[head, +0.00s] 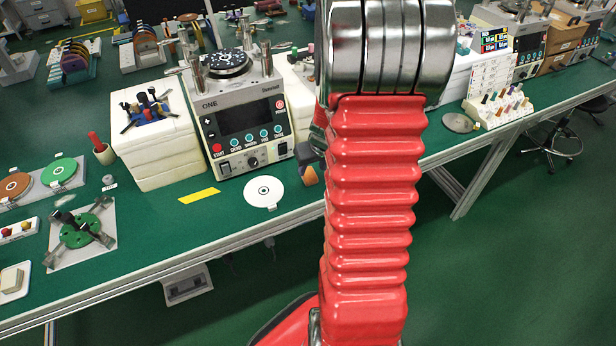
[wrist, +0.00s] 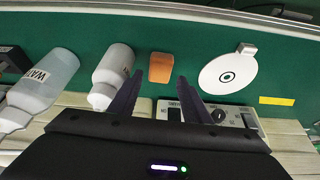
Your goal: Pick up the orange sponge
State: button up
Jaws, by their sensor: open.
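The orange sponge (wrist: 161,67) is a small rounded block lying on the green bench top in the wrist view. In the head view an orange and dark patch beside my arm, right of the white disc, appears to be the sponge (head: 307,174), partly covered. My gripper (wrist: 160,76) is open and empty in the wrist view. Its two dark fingers point toward the sponge, which shows between and just beyond their tips. I cannot tell the height of the fingertips above the bench.
Two white bottles (wrist: 112,68) stand left of the sponge in the wrist view. A white disc (wrist: 228,74) and a yellow strip (wrist: 276,100) lie to its right. The lapping machine (head: 240,125) stands close behind. The bench's edge (wrist: 200,12) is near the sponge.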

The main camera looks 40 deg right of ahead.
aim_at(309, 174)
jog(key=shift+w+f, duration=0.1)
jog(key=shift+f, duration=0.1)
jog(key=shift+x, duration=2.6)
jog(key=shift+c, duration=0.4)
jog(key=c, duration=0.7)
jog(key=shift+r, duration=0.2)
notch_tip(309, 174, up, 10)
jog(key=shift+f, duration=0.15)
